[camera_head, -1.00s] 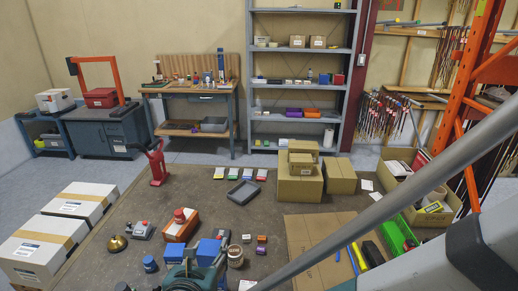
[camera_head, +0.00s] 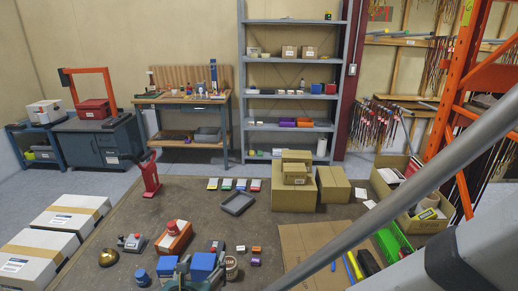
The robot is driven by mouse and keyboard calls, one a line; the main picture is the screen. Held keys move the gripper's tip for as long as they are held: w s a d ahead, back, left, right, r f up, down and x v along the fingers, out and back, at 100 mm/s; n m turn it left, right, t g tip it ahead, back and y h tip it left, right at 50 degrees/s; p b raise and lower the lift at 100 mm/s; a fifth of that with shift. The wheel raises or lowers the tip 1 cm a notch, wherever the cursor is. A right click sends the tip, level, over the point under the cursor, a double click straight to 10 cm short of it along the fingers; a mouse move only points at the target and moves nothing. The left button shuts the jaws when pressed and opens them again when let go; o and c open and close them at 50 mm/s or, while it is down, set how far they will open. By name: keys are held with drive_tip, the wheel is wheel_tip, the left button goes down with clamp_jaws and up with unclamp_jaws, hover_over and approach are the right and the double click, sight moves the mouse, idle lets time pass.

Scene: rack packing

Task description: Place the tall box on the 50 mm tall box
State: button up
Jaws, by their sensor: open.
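Which items are the tall box and the 50 mm tall box cannot be told at this size. Two blue boxes stand near the front of the dark mat, one (camera_head: 203,264) right of the other (camera_head: 166,265). An orange box (camera_head: 173,243) with a red object on top is behind them. To their right are a small orange item (camera_head: 256,249) and a small purple item (camera_head: 255,261). A dark teal shape at the bottom edge partly hides the blue boxes; I cannot tell what it is. My gripper cannot be made out in this view.
A grey tray (camera_head: 238,202) lies mid-mat. Cardboard boxes (camera_head: 292,192) are stacked behind a flat cardboard sheet (camera_head: 306,245). Two white cartons (camera_head: 72,214) lie left. A green crate (camera_head: 394,243) is at right. A grey bar (camera_head: 420,190) crosses the right foreground. The mat's centre is clear.

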drive_tip(key=shift+r, duration=0.15)
drive_tip(key=shift+s+r, duration=0.1)
drive_tip(key=p+v, duration=0.2)
drive_tip(key=v, duration=0.9)
drive_tip(key=shift+s+p, duration=0.3)
drive_tip(key=shift+p, duration=0.05)
drive_tip(key=shift+r, duration=0.15)
drive_tip(key=shift+d, duration=0.1)
idle(0.5)
